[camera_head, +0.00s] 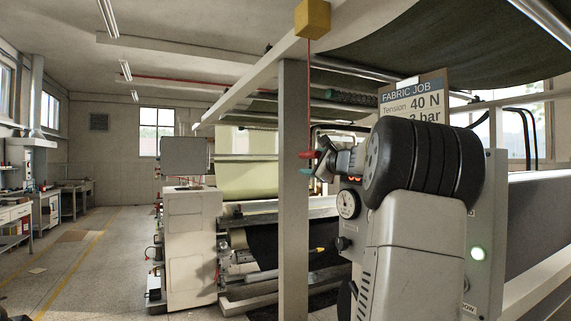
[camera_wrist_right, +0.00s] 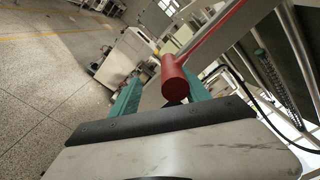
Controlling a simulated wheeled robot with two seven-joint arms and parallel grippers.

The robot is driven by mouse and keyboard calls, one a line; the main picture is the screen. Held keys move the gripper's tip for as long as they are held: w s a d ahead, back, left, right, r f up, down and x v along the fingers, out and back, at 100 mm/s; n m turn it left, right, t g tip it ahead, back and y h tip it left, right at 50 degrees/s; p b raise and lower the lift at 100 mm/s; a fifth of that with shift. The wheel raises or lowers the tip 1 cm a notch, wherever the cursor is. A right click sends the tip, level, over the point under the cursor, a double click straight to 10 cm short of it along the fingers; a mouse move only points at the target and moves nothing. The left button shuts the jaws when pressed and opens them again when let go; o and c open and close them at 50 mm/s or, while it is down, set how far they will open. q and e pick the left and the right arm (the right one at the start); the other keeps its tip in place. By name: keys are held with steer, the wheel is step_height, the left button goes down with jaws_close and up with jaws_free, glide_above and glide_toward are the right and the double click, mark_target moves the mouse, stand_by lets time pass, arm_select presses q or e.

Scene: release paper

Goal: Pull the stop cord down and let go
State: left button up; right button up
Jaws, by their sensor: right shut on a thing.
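The stop cord is a thin red line (camera_head: 309,90) that hangs from a yellow box (camera_head: 313,18) on the overhead beam. Its red handle (camera_head: 309,154) is at the lower end, beside the grey post. My right gripper (camera_head: 309,163) is at the handle, with its teal fingertips around it. In the right wrist view the red handle (camera_wrist_right: 174,76) sits between the teal fingers of my right gripper (camera_wrist_right: 160,92), which is shut on it. Part of the handle is hidden by the gripper. My left gripper is not in view.
A grey upright post (camera_head: 293,190) stands close beside the handle.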

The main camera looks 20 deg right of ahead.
steer(key=s, duration=0.7)
steer(key=shift+r, duration=0.15)
steer(key=shift+d, duration=0.1)
steer(key=s, duration=0.9)
steer(key=shift+d, duration=0.35)
stand_by(0.7)
